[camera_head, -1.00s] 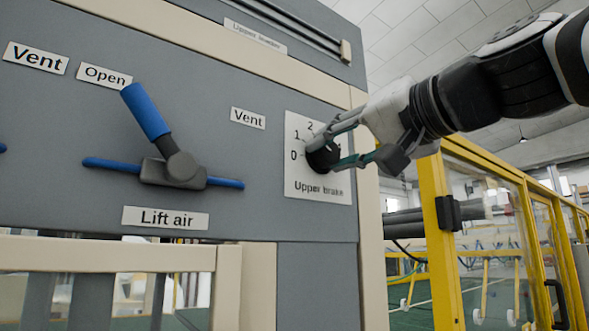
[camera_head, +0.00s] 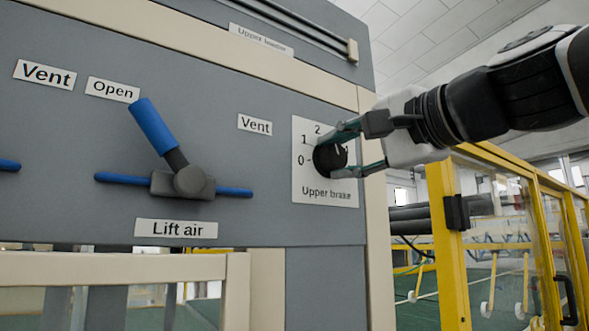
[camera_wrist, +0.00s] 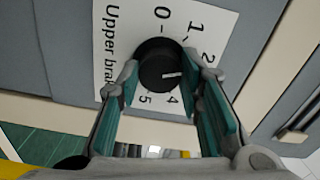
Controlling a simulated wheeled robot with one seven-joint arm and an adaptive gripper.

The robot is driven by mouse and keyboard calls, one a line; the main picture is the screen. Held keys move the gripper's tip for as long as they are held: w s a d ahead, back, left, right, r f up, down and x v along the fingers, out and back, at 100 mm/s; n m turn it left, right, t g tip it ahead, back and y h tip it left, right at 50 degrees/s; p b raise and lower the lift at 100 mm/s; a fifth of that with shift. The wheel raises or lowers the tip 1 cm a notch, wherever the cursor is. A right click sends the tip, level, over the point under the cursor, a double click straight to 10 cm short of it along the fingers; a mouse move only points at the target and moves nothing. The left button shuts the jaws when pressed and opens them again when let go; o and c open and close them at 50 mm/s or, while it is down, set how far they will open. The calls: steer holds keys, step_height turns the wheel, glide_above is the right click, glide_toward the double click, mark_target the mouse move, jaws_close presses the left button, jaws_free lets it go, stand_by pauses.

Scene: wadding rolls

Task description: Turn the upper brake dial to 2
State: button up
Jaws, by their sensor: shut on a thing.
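The upper brake dial (camera_head: 329,159) is a round black knob on a white plate (camera_head: 311,181) lettered "Upper brake". It also shows in the wrist view (camera_wrist: 157,66), with 0, 1, 2, 4 and 5 readable around it. Its short white mark points to the right in the wrist view, toward the side beyond 2 where a finger covers the scale. I cannot tell the exact number. My gripper (camera_head: 350,150) is shut on the dial, one teal-padded finger on each side. The fingers also show in the wrist view (camera_wrist: 166,90).
Left of the dial is the Lift air valve with a blue lever (camera_head: 152,126) and a blue crossbar. Vent and Open labels are on the grey panel (camera_head: 60,180). A yellow-framed clear guard (camera_head: 448,240) stands right of the panel, below my arm.

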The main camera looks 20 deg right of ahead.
stand_by(0.3)
steer(key=o, duration=1.2)
steer(key=shift+c, duration=0.2)
steer(key=v, duration=1.2)
